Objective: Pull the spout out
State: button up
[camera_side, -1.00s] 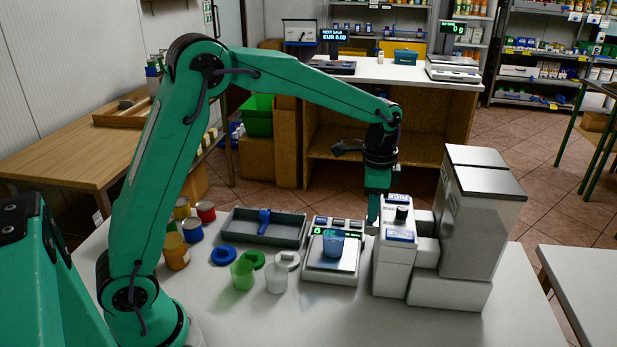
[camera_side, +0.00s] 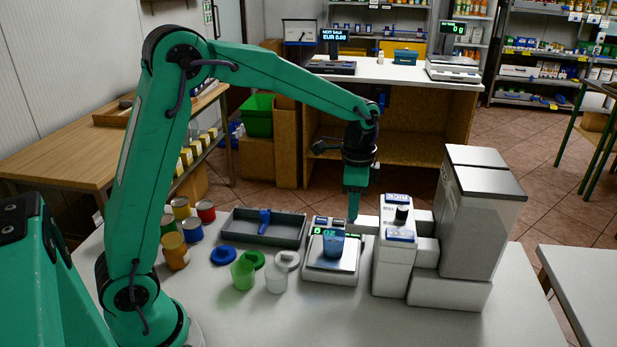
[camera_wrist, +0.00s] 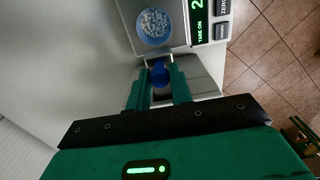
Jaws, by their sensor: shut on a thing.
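The white spout (camera_side: 368,224) sticks out to the left from the white dispenser (camera_side: 392,262), behind the scale. My gripper (camera_side: 353,218) points down at the spout's left end. The blue cup (camera_side: 333,242) stands on the scale (camera_side: 331,270). In the wrist view the cup (camera_wrist: 155,38) holds white grains. The spout's far end is hidden at the dispenser.
A grey tray (camera_side: 283,240) with a blue scoop lies left of the scale. Green and clear cups (camera_side: 243,273) and coloured lids (camera_side: 223,255) stand in front of it. Several cans (camera_side: 175,252) are near my arm. The tall hopper (camera_side: 478,220) stands at the right.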

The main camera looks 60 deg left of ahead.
jog(key=shift+s+a, duration=1.55)
jog(key=o, duration=0.8)
notch_tip(320, 180, up, 7)
dwell(0.5)
